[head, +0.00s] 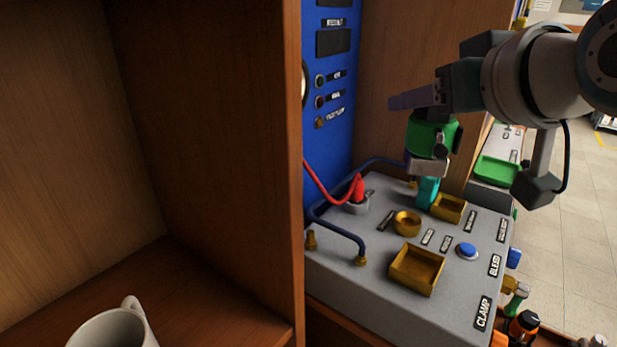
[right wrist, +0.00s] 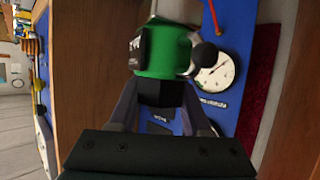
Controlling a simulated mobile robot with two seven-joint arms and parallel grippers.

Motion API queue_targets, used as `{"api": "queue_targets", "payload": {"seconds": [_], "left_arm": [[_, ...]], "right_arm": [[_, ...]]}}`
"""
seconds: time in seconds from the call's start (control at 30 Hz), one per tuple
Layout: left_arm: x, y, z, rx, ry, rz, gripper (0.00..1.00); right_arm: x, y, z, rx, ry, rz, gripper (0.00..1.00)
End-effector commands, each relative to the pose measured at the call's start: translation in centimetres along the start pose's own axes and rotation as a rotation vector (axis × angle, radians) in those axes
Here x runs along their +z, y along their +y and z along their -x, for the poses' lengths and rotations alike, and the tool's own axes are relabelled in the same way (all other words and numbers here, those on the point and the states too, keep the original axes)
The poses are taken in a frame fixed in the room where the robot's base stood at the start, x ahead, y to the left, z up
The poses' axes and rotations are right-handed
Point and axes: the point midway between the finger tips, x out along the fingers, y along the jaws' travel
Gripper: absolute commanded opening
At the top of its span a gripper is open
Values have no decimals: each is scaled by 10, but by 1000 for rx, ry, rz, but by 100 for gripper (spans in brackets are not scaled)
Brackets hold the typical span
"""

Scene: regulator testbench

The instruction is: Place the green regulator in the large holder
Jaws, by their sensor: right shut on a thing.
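My right gripper (head: 415,98) is shut on the green regulator (head: 433,132) and holds it in the air above the back right of the grey bench panel. The regulator has a green body with silver and dark fittings below. In the right wrist view, the green regulator (right wrist: 163,52) shows beyond the fingers, with its black part between them. The larger square brass holder (head: 417,270) is at the front of the panel and looks empty. A smaller square brass holder (head: 449,208) and a round brass holder (head: 407,222) are behind it. My left gripper is not in view.
A teal piece (head: 428,192) shows just below the regulator; I cannot tell if they touch. A blue button (head: 466,250) is at the right. A wooden partition and mug (head: 115,328) are left.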

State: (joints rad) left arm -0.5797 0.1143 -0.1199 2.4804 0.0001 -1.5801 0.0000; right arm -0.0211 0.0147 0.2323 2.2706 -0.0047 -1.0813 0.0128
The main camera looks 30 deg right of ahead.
Motion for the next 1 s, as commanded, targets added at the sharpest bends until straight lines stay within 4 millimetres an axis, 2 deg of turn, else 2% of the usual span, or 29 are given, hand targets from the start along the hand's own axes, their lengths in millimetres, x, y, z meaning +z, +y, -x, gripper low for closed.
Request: {"api": "queue_targets", "payload": {"seconds": [0.3,0.43,0.53,0.67,1.0], "left_arm": [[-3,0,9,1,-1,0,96],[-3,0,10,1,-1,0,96],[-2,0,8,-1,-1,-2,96],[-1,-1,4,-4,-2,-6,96],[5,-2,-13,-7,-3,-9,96]], "right_arm": [[-14,32,5,346,-1,-148,0],[-17,38,10,415,-3,-174,0],[-11,40,8,438,-7,-179,0],[16,41,-2,443,-13,-176,0],[103,39,-39,441,-11,-175,0]]}}
